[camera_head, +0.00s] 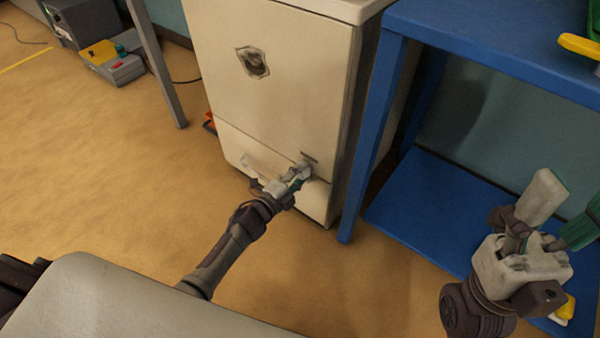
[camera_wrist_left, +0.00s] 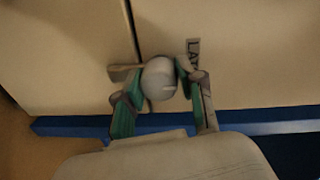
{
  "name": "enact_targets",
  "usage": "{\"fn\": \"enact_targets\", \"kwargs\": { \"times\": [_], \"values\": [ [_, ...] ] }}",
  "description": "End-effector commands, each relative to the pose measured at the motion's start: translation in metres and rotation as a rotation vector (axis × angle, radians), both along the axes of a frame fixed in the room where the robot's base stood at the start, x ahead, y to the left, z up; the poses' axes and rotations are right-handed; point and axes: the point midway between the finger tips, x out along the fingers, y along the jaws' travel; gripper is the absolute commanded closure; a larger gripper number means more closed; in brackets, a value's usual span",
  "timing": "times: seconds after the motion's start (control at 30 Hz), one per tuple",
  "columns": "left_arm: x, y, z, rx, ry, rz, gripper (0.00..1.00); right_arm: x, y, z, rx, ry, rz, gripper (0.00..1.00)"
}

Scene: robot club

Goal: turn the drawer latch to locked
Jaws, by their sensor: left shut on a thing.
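The drawer (camera_head: 240,157) is the low cream front of a cabinet and looks closed. Its latch shows in the left wrist view as a round pale knob (camera_wrist_left: 160,78), with a short bar reaching left across the seam beside the drawer. My left gripper (camera_head: 300,173) is shut on the latch, with a green-padded finger on each side of the knob. In the head view the gripper mostly hides the latch. A label (camera_wrist_left: 193,52) beside the knob is partly covered by a finger. My right gripper (camera_head: 568,203) is open and empty at the lower right.
The cream cabinet (camera_head: 300,80) stands beside a blue table (camera_head: 480,38) with a blue lower shelf (camera_head: 415,205). A grey table leg (camera_head: 158,70) and a grey-yellow box (camera_head: 115,62) are at the upper left. The floor before the cabinet is clear.

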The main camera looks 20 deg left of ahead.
Motion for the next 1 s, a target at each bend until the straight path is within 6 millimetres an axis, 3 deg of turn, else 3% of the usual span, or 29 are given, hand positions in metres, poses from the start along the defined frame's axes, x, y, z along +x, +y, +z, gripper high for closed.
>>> {"fn": "enact_targets", "kwargs": {
  "times": [0.23,0.27,0.4,0.77,1.0],
  "values": [
    [0.003,0.002,0.003,-0.004,-0.003,0.007,0.96,0.000,0.000,0.000,0.000,0.000,0.000,0.37],
    [0.003,0.002,0.003,-0.004,-0.003,0.007,0.60,0.000,0.000,0.000,0.000,0.000,0.000,0.37],
    [0.002,0.002,0.002,-0.003,-0.002,0.006,0.37,0.000,0.000,0.000,0.000,0.000,0.000,0.37],
    [-0.003,0.002,0.000,0.000,0.000,0.002,0.37,0.002,0.000,0.000,0.000,-0.002,-0.002,0.37],
    [-0.040,0.016,0.002,0.001,0.002,0.003,0.37,0.001,0.000,0.000,0.000,-0.001,-0.001,0.37]
  ]
}}
